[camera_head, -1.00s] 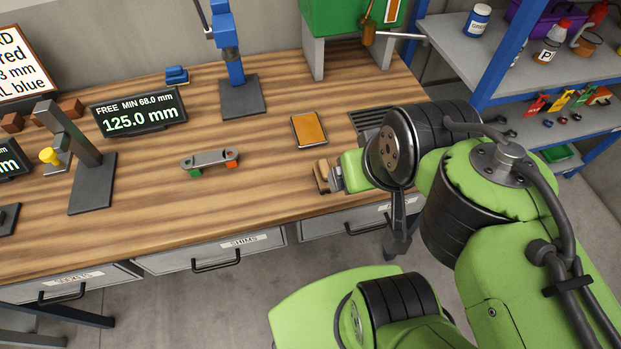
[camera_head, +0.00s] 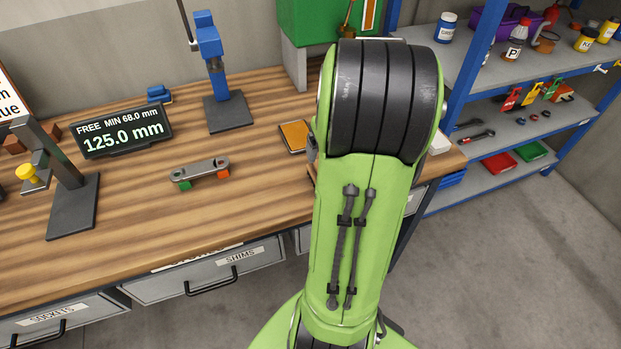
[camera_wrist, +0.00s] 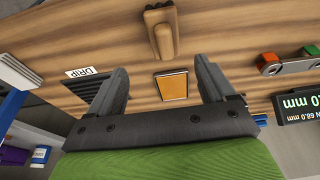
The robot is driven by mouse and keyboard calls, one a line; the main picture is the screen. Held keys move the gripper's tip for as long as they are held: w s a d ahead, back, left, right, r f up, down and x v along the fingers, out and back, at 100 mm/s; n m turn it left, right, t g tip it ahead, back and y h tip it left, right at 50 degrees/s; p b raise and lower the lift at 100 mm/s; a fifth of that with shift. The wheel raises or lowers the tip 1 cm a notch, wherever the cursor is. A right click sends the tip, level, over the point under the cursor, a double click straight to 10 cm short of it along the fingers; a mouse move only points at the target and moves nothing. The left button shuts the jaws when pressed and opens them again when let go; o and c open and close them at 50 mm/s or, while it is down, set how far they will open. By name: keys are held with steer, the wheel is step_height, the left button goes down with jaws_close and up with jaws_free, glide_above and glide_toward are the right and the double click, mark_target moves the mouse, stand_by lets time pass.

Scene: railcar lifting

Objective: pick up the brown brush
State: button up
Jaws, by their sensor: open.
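The brown brush (camera_wrist: 163,32) lies on the wooden bench top (camera_head: 255,182), near the top edge of the wrist view. It has a wider block end and a narrower handle. My gripper (camera_wrist: 161,75) is open and empty, with its two dark fingers spread apart. In the wrist view the brush lies ahead of the fingertips, roughly in line with the gap between them, and nothing is touched. In the head view my green arm hides the gripper and nearly all of the brush.
An orange-topped pad (camera_head: 293,137) lies near the brush, and it shows between the fingers in the wrist view (camera_wrist: 171,86). A grey link part (camera_head: 200,170), a display (camera_head: 123,131) and a blue stand (camera_head: 212,60) are farther left. A blue-framed shelf (camera_head: 520,140) stands right.

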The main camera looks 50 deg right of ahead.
steer(key=b+x, duration=0.1)
steer(key=x, duration=0.5)
steer(key=shift+w+f, duration=0.15)
steer(key=shift+f, duration=0.2)
steer(key=x, duration=0.1)
steer(key=b+x, duration=0.1)
steer(key=x, duration=0.3)
steer(key=shift+w+a, duration=0.1)
steer(key=shift+a, duration=0.2)
steer(key=shift+r, duration=0.1)
steer(key=c, duration=1.1)
